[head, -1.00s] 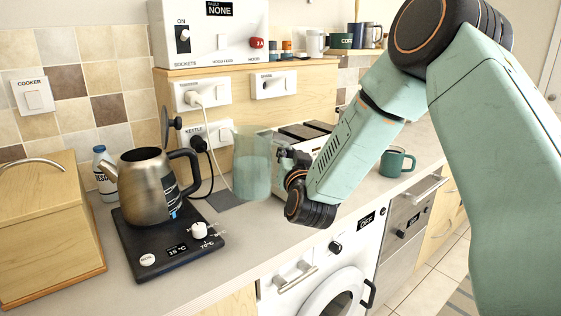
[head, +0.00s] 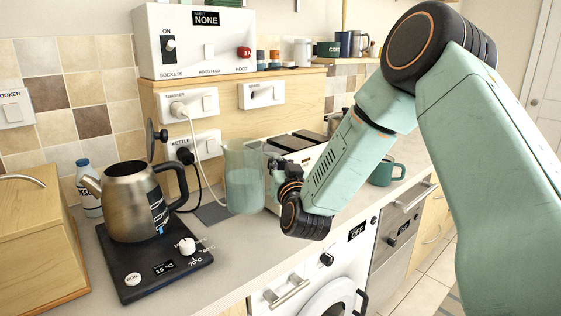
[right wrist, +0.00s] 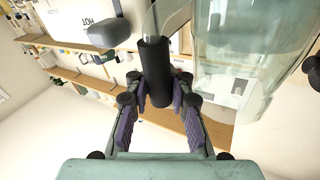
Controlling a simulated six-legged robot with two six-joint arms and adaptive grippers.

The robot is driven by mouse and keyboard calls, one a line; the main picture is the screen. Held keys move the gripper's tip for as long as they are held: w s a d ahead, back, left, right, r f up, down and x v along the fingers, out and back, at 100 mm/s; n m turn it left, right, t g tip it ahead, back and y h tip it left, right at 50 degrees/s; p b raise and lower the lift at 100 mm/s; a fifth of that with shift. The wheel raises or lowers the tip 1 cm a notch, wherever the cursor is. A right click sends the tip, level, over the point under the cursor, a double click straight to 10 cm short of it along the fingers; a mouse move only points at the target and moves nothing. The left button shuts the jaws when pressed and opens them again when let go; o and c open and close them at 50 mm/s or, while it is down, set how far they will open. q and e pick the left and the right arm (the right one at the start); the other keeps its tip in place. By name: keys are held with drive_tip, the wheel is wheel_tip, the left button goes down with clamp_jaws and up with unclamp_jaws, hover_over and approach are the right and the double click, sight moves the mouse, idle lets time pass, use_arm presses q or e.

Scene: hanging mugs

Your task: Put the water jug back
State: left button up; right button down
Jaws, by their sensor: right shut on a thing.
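The water jug (head: 245,180) is clear with a teal tint and stands upright in the head view, right of the kettle. It also shows in the right wrist view (right wrist: 250,60), at the upper right. My right gripper (head: 276,172) is shut on the jug's dark upright handle (right wrist: 155,75), with its pads on both sides of it. The jug's base is close to a grey mat (head: 212,212) on the counter; I cannot tell whether it touches the counter. My left gripper is out of view.
A steel kettle (head: 133,203) with its lid up stands on a black base (head: 150,262) to the left. A toaster (head: 305,150) is behind my gripper. The front counter strip is clear.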

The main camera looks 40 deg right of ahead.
drive_tip(key=shift+s+f+b, duration=0.25)
drive_tip(key=shift+f+b, duration=0.25)
drive_tip(key=shift+f, duration=0.3)
drive_tip(key=f+b, duration=0.2)
drive_tip(key=f, duration=0.1)
drive_tip(key=f+b, duration=0.1)
drive_tip(key=f, duration=0.1)
drive_tip(key=shift+w+f, duration=0.2)
drive_tip(key=shift+w, duration=0.05)
drive_tip(key=shift+s+r, duration=0.1)
drive_tip(key=shift+b, duration=0.3)
drive_tip(key=shift+f, duration=0.45)
